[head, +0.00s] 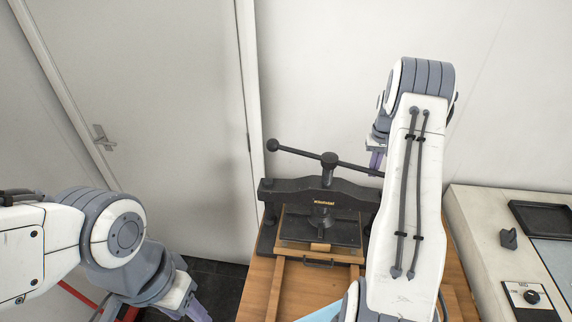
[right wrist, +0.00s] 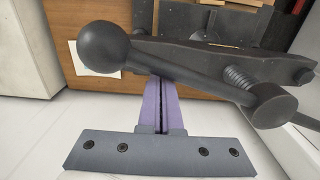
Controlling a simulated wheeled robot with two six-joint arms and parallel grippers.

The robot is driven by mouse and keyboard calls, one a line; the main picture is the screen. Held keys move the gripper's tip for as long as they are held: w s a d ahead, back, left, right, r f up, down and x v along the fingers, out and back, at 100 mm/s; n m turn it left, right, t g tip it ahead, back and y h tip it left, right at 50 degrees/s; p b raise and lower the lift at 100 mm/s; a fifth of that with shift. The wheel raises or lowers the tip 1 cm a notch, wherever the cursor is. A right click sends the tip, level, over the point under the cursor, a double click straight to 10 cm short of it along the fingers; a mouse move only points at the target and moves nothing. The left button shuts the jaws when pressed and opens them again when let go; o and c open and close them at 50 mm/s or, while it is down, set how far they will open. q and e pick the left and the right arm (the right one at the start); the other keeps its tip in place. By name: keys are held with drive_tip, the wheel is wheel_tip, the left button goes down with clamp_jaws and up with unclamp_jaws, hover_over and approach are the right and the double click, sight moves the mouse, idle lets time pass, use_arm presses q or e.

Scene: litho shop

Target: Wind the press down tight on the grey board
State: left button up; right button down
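The black press (head: 270,190) stands on a wooden table. Its screw rises in the middle, topped by a hub (head: 329,160) and a crossbar with a ball end (head: 272,145) to the left; my right arm hides the other end. The dark platen (head: 340,232) is above a wooden piece (head: 287,243); I cannot make out the grey board for sure. My right gripper (head: 376,160) is at the bar's right part. In the right wrist view its purple fingers (right wrist: 162,105) are together, tips hidden behind the bar near a ball (right wrist: 103,46); contact is unclear. My left gripper (head: 192,310) is low left, partly cut off.
A pale cabinet (head: 470,215) with a black tray (head: 542,218) and a control panel (head: 528,295) stands at the right. A closed door (head: 150,90) is behind at the left. The wall is close behind the press. Air left of the press is free.

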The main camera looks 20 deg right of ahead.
drive_tip(key=s+a+b, duration=0.3)
drive_tip(key=a+b, duration=0.2)
drive_tip(key=a, duration=1.5)
drive_tip(key=w+a+p, duration=0.1)
drive_tip(key=w+p, duration=0.2)
drive_tip(key=w, duration=0.6)
drive_tip(key=w+a+f+p, duration=0.1)
drive_tip(key=w+p, duration=0.3)
drive_tip(key=w, duration=0.6)
drive_tip(key=shift+w+a, duration=0.15)
drive_tip(key=shift+a, duration=0.2)
drive_tip(key=shift+s+a+b, duration=0.15)
drive_tip(key=shift+s+a, duration=0.25)
drive_tip(key=shift+s, duration=0.25)
drive_tip(key=shift+s+a+b, duration=0.15)
drive_tip(key=shift+s+a, duration=0.25)
drive_tip(key=shift+s, duration=0.2)
